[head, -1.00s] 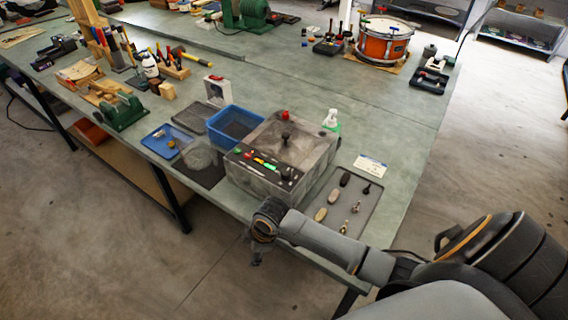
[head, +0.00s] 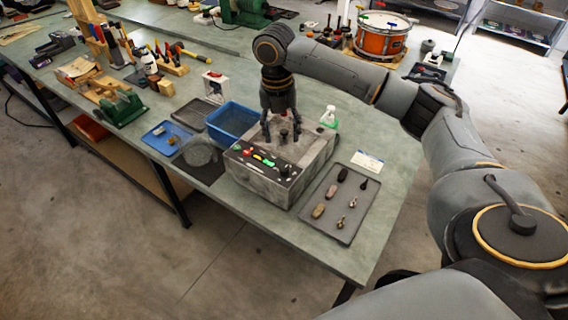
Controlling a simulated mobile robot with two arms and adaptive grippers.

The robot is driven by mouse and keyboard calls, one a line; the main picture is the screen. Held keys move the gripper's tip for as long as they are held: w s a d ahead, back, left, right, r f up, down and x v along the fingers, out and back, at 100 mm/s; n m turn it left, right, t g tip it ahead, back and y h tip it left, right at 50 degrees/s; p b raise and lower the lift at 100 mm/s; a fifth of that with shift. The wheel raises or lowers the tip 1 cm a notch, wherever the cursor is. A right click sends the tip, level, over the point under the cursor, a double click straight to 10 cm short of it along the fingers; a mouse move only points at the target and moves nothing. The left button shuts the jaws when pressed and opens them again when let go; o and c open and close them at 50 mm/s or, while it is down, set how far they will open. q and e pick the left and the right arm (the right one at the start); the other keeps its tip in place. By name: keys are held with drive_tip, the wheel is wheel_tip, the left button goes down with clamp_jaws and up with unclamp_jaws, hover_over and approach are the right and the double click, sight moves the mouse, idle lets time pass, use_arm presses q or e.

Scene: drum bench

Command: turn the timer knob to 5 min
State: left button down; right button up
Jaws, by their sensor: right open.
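The grey box-shaped machine (head: 255,186) stands near the bench's front edge. Its sloped front panel carries a row of small coloured controls and a black knob (head: 285,170) at the right end, which looks like the timer knob; its scale marks are too small to read. A second black knob (head: 284,134) stands on the lid. My right gripper (head: 282,139) points down over the lid, open, with its fingers to either side of the lid knob in the picture. I cannot tell whether they touch it. The panel knob is apart from the fingers. My left gripper is not in view.
A dark tray (head: 350,226) with several small parts lies right of the machine, a white card (head: 367,161) behind it. A blue bin (head: 228,132) stands to the left. A small white bottle (head: 329,114) stands behind right. My right arm spans above the bench's right side.

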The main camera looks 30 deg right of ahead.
sight(284, 168)
drive_tip(key=f+p, duration=0.1)
drive_tip(key=f, duration=0.3)
drive_tip(key=f+p, duration=0.1)
drive_tip(key=f, duration=0.3)
drive_tip(key=f+p, duration=0.1)
drive_tip(key=f, duration=0.3)
drive_tip(key=shift+s+d+f, duration=0.15)
drive_tip(key=shift+d, duration=0.1)
clamp_jaws()
